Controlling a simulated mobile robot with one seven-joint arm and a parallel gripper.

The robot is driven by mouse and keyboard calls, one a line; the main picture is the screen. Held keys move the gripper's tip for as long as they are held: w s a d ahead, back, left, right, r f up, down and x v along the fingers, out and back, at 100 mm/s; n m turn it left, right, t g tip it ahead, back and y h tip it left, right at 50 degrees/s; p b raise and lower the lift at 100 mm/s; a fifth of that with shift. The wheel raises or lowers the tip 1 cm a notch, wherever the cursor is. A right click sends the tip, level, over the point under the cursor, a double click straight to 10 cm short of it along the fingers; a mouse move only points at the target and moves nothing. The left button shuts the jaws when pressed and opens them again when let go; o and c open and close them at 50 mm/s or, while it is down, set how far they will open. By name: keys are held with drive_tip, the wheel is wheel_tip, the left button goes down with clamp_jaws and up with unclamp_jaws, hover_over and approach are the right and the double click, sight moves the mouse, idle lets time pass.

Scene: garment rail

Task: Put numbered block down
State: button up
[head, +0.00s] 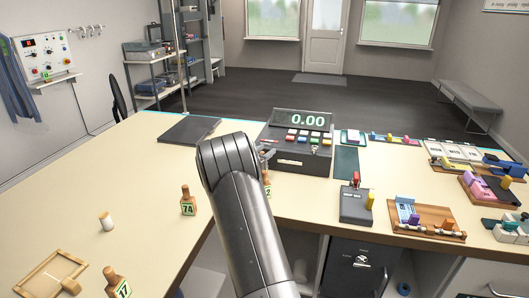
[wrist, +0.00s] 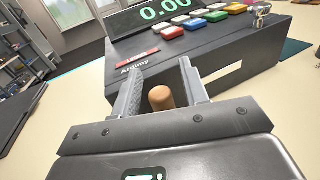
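A numbered block (head: 267,190) with a wooden knob and a green label shows just right of my arm in the head view, in front of the register. My arm hides its left part, and only a "2" reads on the label. In the wrist view, a wooden knob (wrist: 161,98) is between the two fingers of my gripper (wrist: 163,85). The fingers are apart, with slim gaps beside the knob, so the gripper looks open around it. The knob's base is hidden by the gripper body.
The register (head: 297,143) reading 0.00 stands just beyond the gripper. Block 7A (head: 188,203) and block 17 (head: 117,284) stand left on the table, with a wooden cylinder (head: 106,221) and a wooden tray (head: 46,277). A dark pad (head: 190,130) lies behind. The left middle table is fairly clear.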

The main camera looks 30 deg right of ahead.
drive_tip(key=shift+r, duration=0.2)
drive_tip(key=v, duration=1.1)
drive_tip(key=s+a+r+m+g+y, duration=0.2)
drive_tip(key=s+r+m+g+y, duration=0.3)
drive_tip(key=s, duration=0.6)
drive_tip(key=s+a+r+m+g+y, duration=0.1)
drive_tip(key=s+a+r+m, duration=0.15)
drive_tip(key=s+m, duration=0.65)
drive_tip(key=s+a+m+t+y, duration=0.2)
drive_tip(key=s+a+m+y, duration=0.2)
drive_tip(key=s+a, duration=0.5)
drive_tip(key=s+a+r+m+t+y, duration=0.1)
drive_tip(key=s+a+m+t+y, duration=0.1)
drive_tip(key=s+a+m+y, duration=0.3)
drive_tip(key=s+a+y, duration=0.1)
drive_tip(key=s+a, duration=0.3)
drive_tip(key=s, duration=0.3)
drive_tip(key=shift+a+r, duration=0.25)
drive_tip(key=shift+a, duration=0.05)
drive_tip(key=shift+o, duration=0.6)
